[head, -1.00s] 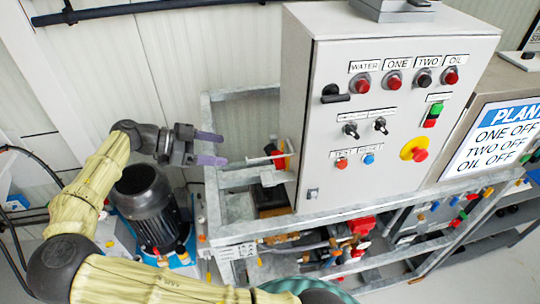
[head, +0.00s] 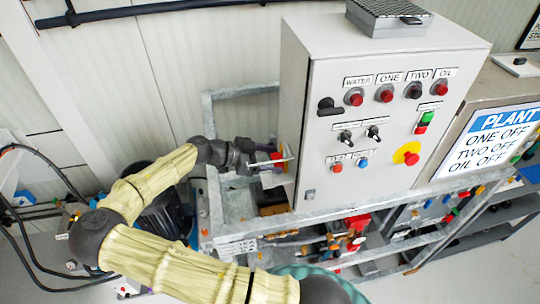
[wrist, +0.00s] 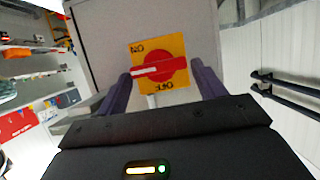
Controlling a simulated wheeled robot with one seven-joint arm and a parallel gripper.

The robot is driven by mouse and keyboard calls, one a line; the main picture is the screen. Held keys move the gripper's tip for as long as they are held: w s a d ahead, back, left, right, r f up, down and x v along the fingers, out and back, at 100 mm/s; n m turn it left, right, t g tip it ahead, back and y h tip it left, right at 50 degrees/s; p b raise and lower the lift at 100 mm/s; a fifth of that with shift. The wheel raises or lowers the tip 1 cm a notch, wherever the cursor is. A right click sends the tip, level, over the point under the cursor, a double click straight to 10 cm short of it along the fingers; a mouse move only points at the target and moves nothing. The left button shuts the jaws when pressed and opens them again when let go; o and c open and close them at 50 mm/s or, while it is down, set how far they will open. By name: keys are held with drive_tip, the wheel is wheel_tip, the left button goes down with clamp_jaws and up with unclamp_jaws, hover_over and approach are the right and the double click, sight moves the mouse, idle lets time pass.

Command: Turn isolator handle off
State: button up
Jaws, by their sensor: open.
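The isolator handle is a red rotary knob with a bar (wrist: 165,70) on a square yellow plate (wrist: 175,46) on the cabinet's side. In the wrist view the bar lies nearly level, its white-marked end to the left. The plate's ON and OFF lettering reads upside down, ON at upper left and OFF at the bottom. My gripper (wrist: 160,76) is open, with one purple finger near each end of the bar. Contact cannot be told. In the head view my gripper (head: 268,164) is at the cabinet's left side and partly hides the isolator (head: 278,157).
The grey control cabinet (head: 345,205) has lamps and switches on its front. A galvanised frame (head: 300,221) runs around and below it. A dark motor (head: 165,215) stands behind my arm. Dark pipes (wrist: 290,85) run along the wall.

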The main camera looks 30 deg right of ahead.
drive_tip(key=c, duration=0.7)
drive_tip(key=shift+g, duration=0.3)
drive_tip(key=n+g, duration=0.1)
drive_tip(key=n, duration=0.1)
drive_tip(key=n+g+b, duration=0.1)
drive_tip(key=n, duration=0.1)
drive_tip(key=w+n+g+b, duration=0.1)
drive_tip(key=n, duration=0.1)
drive_tip(key=shift+d+f+g, duration=0.25)
drive_tip(key=shift+g, duration=0.05)
drive_tip(key=n, duration=0.1)
drive_tip(key=n+g, duration=0.1)
drive_tip(key=n+g+b, duration=0.1)
drive_tip(key=shift+w+f, duration=0.2)
drive_tip(key=shift+f, duration=0.05)
drive_tip(key=n, duration=0.1)
drive_tip(key=n+h, duration=0.1)
drive_tip(key=n, duration=0.1)
drive_tip(key=n+g, duration=0.1)
drive_tip(key=shift+f+n+b, duration=0.25)
drive_tip(key=shift+n+b, duration=0.05)
drive_tip(key=shift+b, duration=0.05)
